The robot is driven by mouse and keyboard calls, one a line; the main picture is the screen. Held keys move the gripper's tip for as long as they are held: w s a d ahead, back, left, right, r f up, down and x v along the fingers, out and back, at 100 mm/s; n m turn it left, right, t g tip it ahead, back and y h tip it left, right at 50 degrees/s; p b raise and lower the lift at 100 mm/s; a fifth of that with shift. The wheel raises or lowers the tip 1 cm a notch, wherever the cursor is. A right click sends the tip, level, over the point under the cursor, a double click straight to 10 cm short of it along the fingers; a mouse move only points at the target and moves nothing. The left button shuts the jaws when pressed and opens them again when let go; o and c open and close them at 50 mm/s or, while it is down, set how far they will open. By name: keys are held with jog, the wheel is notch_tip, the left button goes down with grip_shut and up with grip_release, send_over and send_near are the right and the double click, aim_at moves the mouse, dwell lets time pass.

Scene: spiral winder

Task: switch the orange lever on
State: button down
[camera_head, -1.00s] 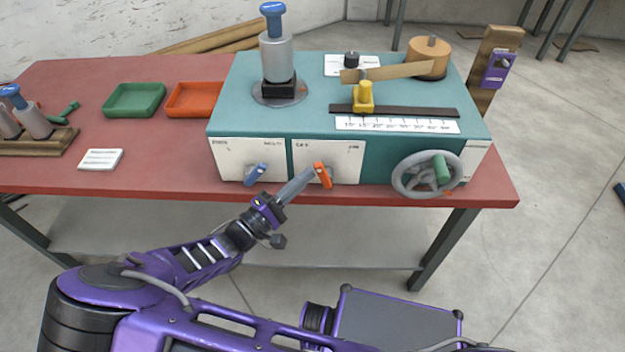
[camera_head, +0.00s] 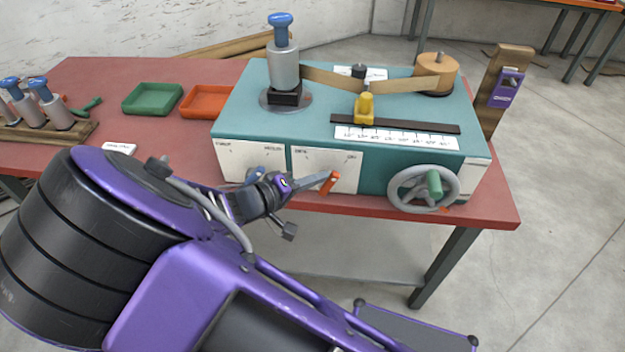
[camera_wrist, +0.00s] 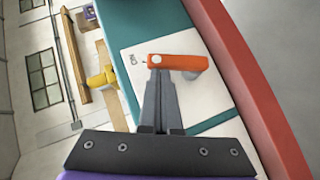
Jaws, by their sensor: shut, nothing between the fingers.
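The orange lever (camera_head: 329,182) is on the white front panel of the teal machine, in the panel half marked OFF and ON. It leans, its upper end to the right, towards the ON mark. In the wrist view the lever (camera_wrist: 183,62) lies across the picture, with a pale round bolt at its left end and an ON mark beside it. My gripper (camera_head: 325,178) is shut and empty. In the wrist view its fingertips (camera_wrist: 160,75) are at the lever's lower edge near the bolt and appear to touch it.
The blue lever (camera_head: 257,174) is just left of my gripper, partly hidden by my wrist. A grey handwheel (camera_head: 424,189) stands out to the right. A tan strip (camera_head: 405,84) runs from the wooden spool to the grey cylinder (camera_head: 285,70). The red table edge lies below.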

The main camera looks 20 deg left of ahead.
jog(key=shift+w+d+m+y+b, duration=0.15)
jog(key=shift+d+m+y+b, duration=0.15)
jog(key=shift+d+y+b, duration=0.2)
jog(key=shift+d+r, duration=0.1)
jog(key=shift+d, duration=0.1)
dwell(0.4)
